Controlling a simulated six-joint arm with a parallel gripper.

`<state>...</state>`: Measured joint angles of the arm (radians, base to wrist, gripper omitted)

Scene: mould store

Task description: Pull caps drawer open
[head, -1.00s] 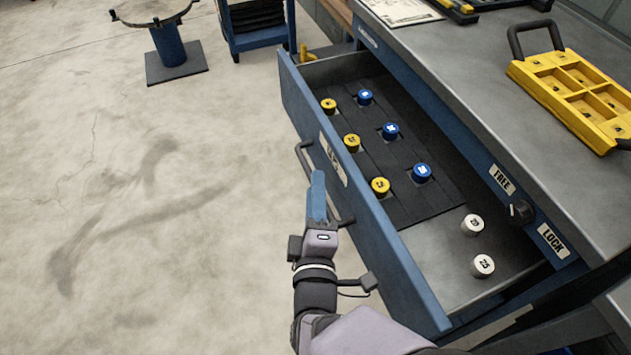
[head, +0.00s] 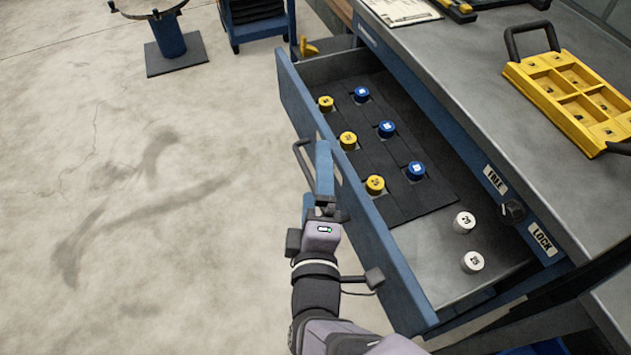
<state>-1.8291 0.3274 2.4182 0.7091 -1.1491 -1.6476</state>
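The blue caps drawer (head: 395,270) stands pulled out from under the grey worktop, with its inside in view. Its dark bar handle (head: 302,160) runs along the outer face. My gripper (head: 323,170) is at the handle, its blue finger overlapping the handle and the drawer face in the picture. Only one finger shows clearly, so I cannot tell whether it is closed around the bar. The drawer's label is mostly hidden behind the gripper. Yellow caps (head: 348,140) and blue caps (head: 387,129) sit in a dark insert; two white caps (head: 464,222) stand on the bare drawer floor.
A dark knob (head: 512,211) sits between the FREE label (head: 495,180) and LOCK label (head: 542,239). A yellow compartment tray (head: 570,85) lies on the worktop (head: 450,75). A blue stand (head: 172,45) and a blue cart (head: 258,25) stand behind. The floor at left is clear.

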